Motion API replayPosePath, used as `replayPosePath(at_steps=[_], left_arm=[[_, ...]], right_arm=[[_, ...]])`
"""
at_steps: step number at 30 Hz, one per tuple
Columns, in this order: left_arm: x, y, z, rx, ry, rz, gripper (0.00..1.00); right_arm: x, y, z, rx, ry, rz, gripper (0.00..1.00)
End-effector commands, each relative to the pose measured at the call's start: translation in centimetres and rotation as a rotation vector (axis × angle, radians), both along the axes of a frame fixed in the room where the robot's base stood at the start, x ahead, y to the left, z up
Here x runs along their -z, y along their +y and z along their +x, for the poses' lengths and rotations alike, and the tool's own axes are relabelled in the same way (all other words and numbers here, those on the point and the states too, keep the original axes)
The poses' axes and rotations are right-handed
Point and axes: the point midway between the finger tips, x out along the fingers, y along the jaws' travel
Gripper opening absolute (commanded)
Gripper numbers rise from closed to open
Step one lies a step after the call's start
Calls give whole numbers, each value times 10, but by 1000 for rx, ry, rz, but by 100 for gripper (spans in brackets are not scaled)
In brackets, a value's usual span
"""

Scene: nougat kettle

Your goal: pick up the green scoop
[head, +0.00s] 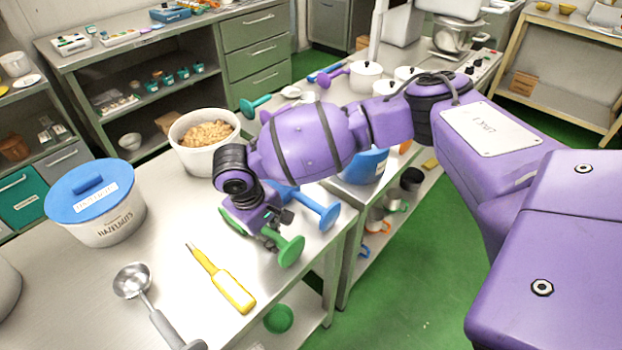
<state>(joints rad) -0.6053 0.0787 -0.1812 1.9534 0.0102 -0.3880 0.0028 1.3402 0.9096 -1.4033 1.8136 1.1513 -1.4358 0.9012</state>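The green scoop (290,252) lies near the right edge of the steel table, its round green end toward the front right. A green part also shows on the far left side of my gripper; the middle is hidden under the gripper. My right gripper (268,232), on the purple arm coming in from the right, points down right over the scoop. Its fingers are mostly hidden, so I cannot tell whether they are open or closed on it. My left gripper is not in view.
A blue scoop (322,212) lies just behind the gripper. A yellow-handled tool (228,288) and a metal scoop (133,281) lie in front. A blue-lidded hazelnut tub (112,228) and a white tub of nuts (190,157) stand at left and behind. The table between them is clear.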

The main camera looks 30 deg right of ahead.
Motion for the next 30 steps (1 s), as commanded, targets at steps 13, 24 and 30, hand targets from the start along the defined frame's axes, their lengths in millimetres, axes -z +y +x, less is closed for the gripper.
replayPosePath(at_steps=[13, 24, 30], left_arm=[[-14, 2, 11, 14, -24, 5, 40], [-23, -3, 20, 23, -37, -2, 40], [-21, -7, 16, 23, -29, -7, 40]], right_arm=[[-68, 19, -21, -6, -7, 4, 0], [-118, 68, -88, -6, -2, 3, 0], [-127, 81, -107, -1, 0, 0, 0]])
